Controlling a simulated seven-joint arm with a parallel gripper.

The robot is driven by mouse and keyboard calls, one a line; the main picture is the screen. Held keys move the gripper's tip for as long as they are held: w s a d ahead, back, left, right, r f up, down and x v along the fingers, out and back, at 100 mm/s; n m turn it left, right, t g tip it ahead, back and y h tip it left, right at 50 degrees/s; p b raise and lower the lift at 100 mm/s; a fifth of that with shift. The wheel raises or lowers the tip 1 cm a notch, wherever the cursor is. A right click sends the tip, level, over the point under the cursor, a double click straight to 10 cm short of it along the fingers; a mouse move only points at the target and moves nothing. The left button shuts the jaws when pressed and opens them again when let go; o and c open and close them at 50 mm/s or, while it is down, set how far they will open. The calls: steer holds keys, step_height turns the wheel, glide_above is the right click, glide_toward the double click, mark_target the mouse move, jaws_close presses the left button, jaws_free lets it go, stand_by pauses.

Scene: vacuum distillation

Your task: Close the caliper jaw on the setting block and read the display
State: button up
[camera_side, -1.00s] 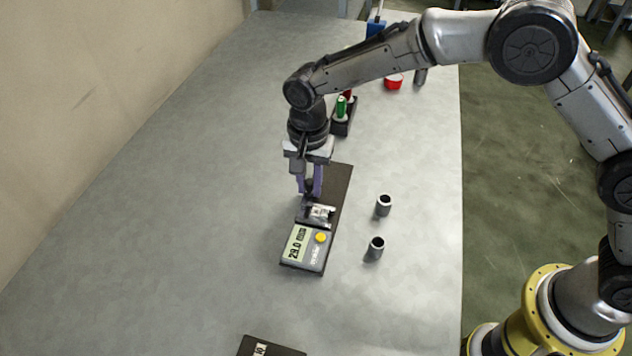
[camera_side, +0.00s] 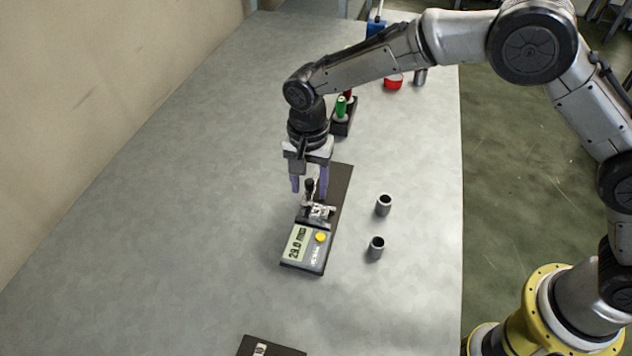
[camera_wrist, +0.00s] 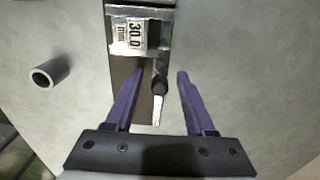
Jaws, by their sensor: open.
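The digital caliper (camera_side: 312,254) lies on a dark base plate, its display (camera_side: 298,244) facing up and seeming to read 29.0 mm. A yellow button sits beside the display. The metal setting block (camera_side: 320,211) is in the jaw area; the wrist view shows the block (camera_wrist: 128,37) marked 30.0 mm. Whether both jaws touch it I cannot tell. A dark thumb knob (camera_side: 309,186) stands at the jaw, also seen in the wrist view (camera_wrist: 159,84). My gripper (camera_side: 309,192) is open, its purple fingers on either side of the knob with gaps, in the wrist view too (camera_wrist: 160,74).
Two grey hollow cylinders (camera_side: 384,205) (camera_side: 376,249) stand right of the caliper. A dark rack (camera_side: 342,127) with green and red items is behind. A red round item (camera_side: 393,83) stands farther back. A dark labelled plate (camera_side: 270,348) is at the front. The table's left is clear.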

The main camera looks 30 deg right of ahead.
steer(key=shift+r, duration=3.5)
steer(key=shift+d, duration=0.1)
